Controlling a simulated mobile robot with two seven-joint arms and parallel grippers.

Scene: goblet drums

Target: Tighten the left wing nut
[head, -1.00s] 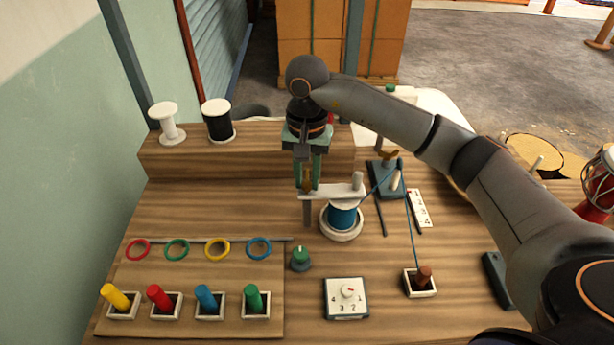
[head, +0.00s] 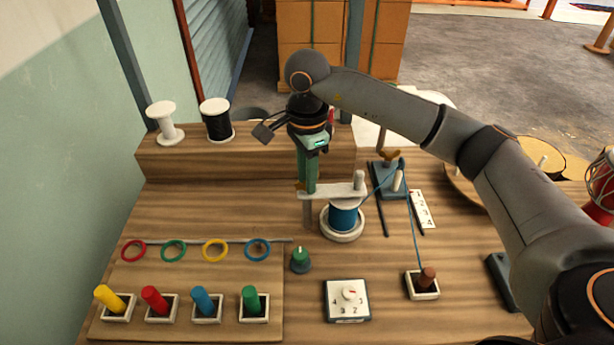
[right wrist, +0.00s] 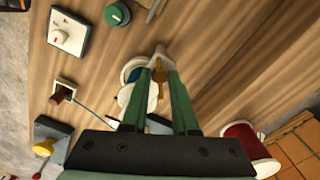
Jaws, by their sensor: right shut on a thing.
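The left wing nut (right wrist: 159,75) is brass and sits at the left end of the white bar (head: 335,190), above the blue spool (head: 343,218). My right gripper (head: 307,187) points down over that end and is shut on the wing nut. In the right wrist view the wing nut shows between the two green fingertips (right wrist: 160,72). In the head view the fingers line up and hide most of it. My left gripper is not in view.
A blue cord runs from the spool past the blue block to a brown peg (head: 427,278). A green knob (head: 300,258) and a numbered dial (head: 347,298) are in front. Coloured rings (head: 215,250) and pegs lie left. White and black spools (head: 216,118) stand on the back ledge.

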